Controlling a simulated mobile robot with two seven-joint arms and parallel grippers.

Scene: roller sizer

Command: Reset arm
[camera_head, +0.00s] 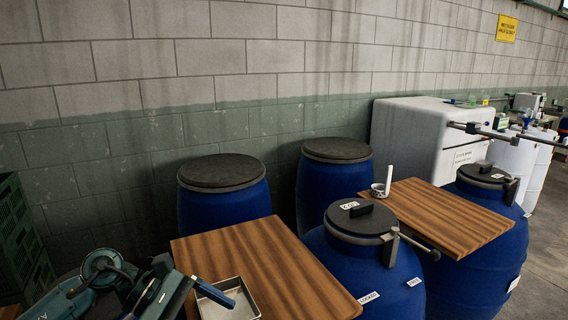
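Neither of my grippers can be made out in the head view. A teal machine with a round wheel (103,268) stands at the lower left, partly cut off by the bottom edge. A small open metal tray (243,314) sits beside it on a wooden board (285,262). A second wooden board (440,214) holds a small cup (378,190) with a white upright stick.
Several blue barrels with dark lids (222,187) stand along the block wall (240,60). A large white box (410,140) stands behind the right board. Green crates (22,235) are stacked at the left. Grey floor (543,235) shows at the right.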

